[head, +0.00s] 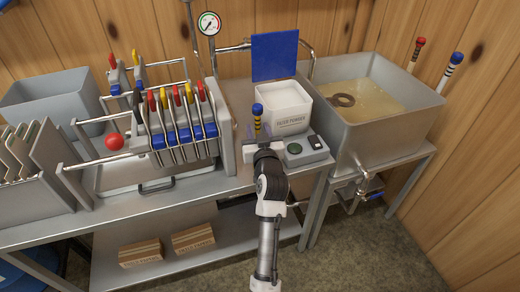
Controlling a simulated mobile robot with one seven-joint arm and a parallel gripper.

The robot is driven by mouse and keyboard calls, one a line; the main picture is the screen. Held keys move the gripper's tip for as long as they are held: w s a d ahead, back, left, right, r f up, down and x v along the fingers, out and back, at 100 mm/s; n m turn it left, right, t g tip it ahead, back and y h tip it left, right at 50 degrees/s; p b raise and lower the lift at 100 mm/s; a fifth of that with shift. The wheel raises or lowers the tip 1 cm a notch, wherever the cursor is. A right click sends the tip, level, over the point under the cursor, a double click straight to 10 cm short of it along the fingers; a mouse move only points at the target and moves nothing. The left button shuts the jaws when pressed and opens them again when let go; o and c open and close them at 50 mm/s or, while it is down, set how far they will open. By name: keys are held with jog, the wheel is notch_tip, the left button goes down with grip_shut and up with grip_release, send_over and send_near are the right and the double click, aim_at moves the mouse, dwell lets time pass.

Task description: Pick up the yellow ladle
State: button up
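A yellow handle (257,121) with a blue knob and dark bands stands upright on the bench, in front of the white filter powder tub. It looks like the yellow ladle, but its lower end is hidden behind my gripper. My gripper (258,133) is right at this handle, coming from the front, with its fingers seeming to lie on either side of it. The fingers are small and partly hidden, so I cannot tell whether they touch or grip the handle.
A control box (305,148) with a green button sits close on the right. The filter press (185,128) stands on the left. The evaporator pan (385,132) at right holds amber liquid, with a red-knobbed handle (417,50) and a blue-knobbed white handle (452,68) sticking up.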

jog(key=shift+w+a, duration=0.1)
jog(key=shift+w, duration=0.35)
grip_shut()
jog(key=shift+r, duration=0.1)
notch_tip(320, 180, up, 20)
jog(key=b, duration=0.1)
dwell(0.5)
